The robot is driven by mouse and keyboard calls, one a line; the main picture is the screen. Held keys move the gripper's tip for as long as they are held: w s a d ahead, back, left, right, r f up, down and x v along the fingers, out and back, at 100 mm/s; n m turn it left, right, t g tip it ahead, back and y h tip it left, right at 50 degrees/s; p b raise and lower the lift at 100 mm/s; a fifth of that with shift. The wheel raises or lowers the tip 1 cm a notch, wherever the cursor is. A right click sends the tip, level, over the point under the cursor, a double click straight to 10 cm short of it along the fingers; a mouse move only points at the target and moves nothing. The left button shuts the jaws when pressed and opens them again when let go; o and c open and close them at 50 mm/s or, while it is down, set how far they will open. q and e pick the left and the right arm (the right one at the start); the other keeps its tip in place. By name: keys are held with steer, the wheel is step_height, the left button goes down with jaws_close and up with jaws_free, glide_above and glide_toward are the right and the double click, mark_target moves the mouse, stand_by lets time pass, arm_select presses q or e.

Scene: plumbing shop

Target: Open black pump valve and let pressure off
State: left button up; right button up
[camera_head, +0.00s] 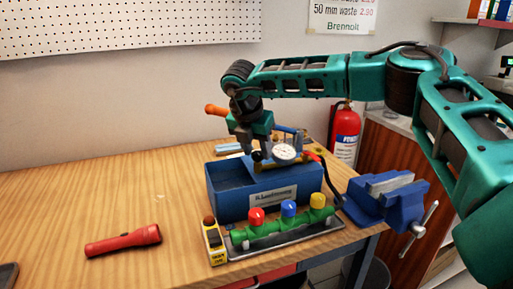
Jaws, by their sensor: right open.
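The blue test pump (222,196) is a box on the wooden bench with a paper label on its front. A round white pressure gauge (284,152) stands on its top. A small black knob (257,156), seemingly the pump valve, sits just left of the gauge. My right gripper (256,147) points down over the pump top, open, with its fingers close around or just behind the knob; I cannot tell whether they touch it. An orange handle grip (216,110) sticks out left of the gripper. A dark hose runs from the pump's right side. My left gripper is out of view.
A green pipe manifold with red, blue and yellow caps (288,208) lies in a grey tray in front of the pump. A yellow device (214,243) stands beside it. A blue vise (390,199) is at right, a red flashlight (123,241) at left. The left bench is mostly clear.

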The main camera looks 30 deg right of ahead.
steer(key=shift+d+f, duration=0.1)
steer(key=shift+f, duration=0.05)
steer(key=c, duration=0.7)
steer(key=shift+c, duration=0.2)
